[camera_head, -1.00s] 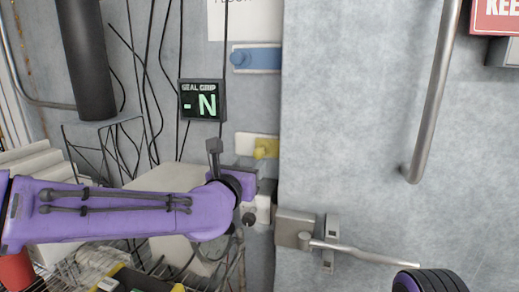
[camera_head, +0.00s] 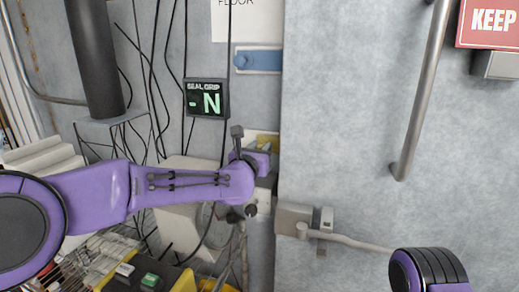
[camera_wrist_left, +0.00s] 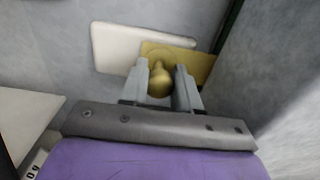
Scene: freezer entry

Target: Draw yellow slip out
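The yellow slip (camera_head: 268,143) sits in a pale holder on the wall beside the door edge, partly hidden behind my left gripper (camera_head: 264,160). In the left wrist view the yellow slip (camera_wrist_left: 194,62) is a flat plate with a round knob (camera_wrist_left: 160,83), sticking out to the right of the white holder (camera_wrist_left: 117,49). My left gripper (camera_wrist_left: 164,82) is open, with one grey finger on each side of the knob. Small gaps seem to remain; I cannot tell whether either finger touches. My right gripper is out of view; only part of my right arm shows at the lower right.
A blue slip (camera_head: 258,60) in a similar holder is above. A "SEAL GRIP" display (camera_head: 206,99) hangs among black cables to the left. The grey door has a long handle (camera_head: 421,95) and a latch (camera_head: 293,220). A wire basket (camera_head: 105,245) is below left.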

